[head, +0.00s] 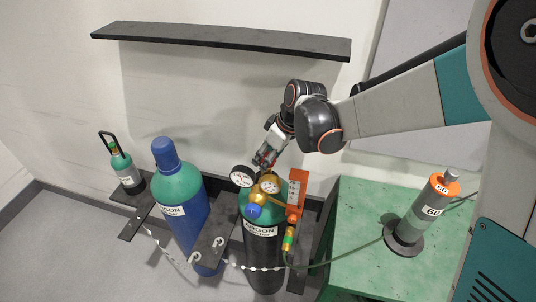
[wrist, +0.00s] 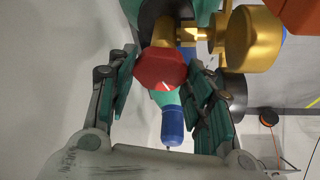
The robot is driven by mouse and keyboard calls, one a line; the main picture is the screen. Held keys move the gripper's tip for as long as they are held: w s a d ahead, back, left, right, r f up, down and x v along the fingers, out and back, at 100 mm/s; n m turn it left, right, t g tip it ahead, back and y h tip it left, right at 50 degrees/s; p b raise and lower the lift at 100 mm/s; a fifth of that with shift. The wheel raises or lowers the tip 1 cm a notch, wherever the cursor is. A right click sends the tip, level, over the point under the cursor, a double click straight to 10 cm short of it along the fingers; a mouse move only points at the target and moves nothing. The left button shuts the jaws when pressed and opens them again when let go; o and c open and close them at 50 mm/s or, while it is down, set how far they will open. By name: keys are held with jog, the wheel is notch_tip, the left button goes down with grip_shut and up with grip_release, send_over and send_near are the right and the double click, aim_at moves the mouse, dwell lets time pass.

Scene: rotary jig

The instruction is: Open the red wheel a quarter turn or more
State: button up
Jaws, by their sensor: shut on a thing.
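The red wheel (wrist: 160,70) is a faceted red knob with a white mark on its face, seen in the wrist view. It sits on the brass valve (wrist: 205,32). My gripper (wrist: 163,88) has a finger on each side of the wheel and is shut on it. In the head view my gripper (head: 268,155) reaches down to the top of the black and green argon cylinder (head: 262,228), beside the gauges. The wheel is mostly hidden there by my gripper and a gauge.
Two gauges, one white-faced (head: 242,176), crowd the valve. An orange bracket (head: 297,190) stands right of it. A blue and green cylinder (head: 182,200) and a small cylinder (head: 122,168) stand left. A green table (head: 365,225) holds a flowmeter (head: 425,207). A dark shelf (head: 220,38) hangs above.

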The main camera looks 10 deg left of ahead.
jog(key=shift+w+n+g, duration=0.1)
jog(key=shift+n+g, duration=0.4)
jog(key=shift+n, duration=1)
jog(key=o, duration=1)
jog(key=shift+o, duration=0.2)
